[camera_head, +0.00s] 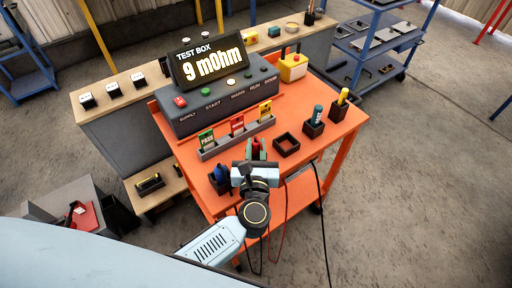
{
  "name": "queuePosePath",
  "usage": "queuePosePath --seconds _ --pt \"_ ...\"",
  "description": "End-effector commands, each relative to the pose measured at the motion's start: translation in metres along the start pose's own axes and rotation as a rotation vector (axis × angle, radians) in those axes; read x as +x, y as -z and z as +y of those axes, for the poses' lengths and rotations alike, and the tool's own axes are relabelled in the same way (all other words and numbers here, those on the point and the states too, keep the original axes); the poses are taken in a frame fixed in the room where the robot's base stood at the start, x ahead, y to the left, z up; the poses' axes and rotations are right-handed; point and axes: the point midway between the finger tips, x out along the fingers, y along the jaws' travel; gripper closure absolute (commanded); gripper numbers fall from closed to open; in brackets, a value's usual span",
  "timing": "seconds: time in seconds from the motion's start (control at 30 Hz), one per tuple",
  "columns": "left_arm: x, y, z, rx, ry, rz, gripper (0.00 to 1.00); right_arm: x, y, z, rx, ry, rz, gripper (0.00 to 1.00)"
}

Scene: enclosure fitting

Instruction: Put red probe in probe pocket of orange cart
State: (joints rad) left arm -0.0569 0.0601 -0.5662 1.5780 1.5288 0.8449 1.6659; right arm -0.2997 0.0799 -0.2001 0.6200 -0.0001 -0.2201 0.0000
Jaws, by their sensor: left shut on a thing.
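The orange cart (345,127) stands in the middle of the view. My left gripper (256,151) is over the cart's near part, shut on a narrow red thing that looks like the red probe (256,147). Most of that thing is hidden by the fingers and wrist. A red cable (287,200) hangs down nearby. An empty dark square holder (286,145) is on the cart to the right of the gripper. Another dark holder with a blue item (219,178) is to its left. I cannot tell which holder is the probe pocket. My right gripper is not in view.
The test box (212,70) reads "9 mOhm" at the cart's back. A grey rack (237,138) holds green, red and yellow tags. Dark holders with a teal item (315,115) and a yellow item (342,98) stand at right. A black cable (321,200) hangs over the front.

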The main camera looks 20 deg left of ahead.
Motion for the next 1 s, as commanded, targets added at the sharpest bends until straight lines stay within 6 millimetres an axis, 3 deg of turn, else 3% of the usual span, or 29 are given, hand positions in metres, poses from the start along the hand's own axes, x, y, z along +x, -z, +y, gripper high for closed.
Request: queuePosePath --seconds 0.17,0.2,0.33,0.7,1.0 --pt "0.0 0.004 0.0 -0.001 0.0 0.0 1.0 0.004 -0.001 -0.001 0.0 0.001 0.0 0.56" --pt "0.0 0.003 0.0 0.0 0.0 0.001 0.75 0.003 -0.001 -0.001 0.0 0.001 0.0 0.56" --pt "0.0 0.002 0.0 0.0 0.0 0.001 0.59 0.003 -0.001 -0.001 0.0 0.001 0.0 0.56" --pt "0.0 -0.002 0.0 0.001 0.0 0.0 0.59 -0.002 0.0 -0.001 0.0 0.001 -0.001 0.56" --pt "-0.059 0.002 0.0 -0.001 0.001 0.004 0.59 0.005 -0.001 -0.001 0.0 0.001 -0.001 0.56"
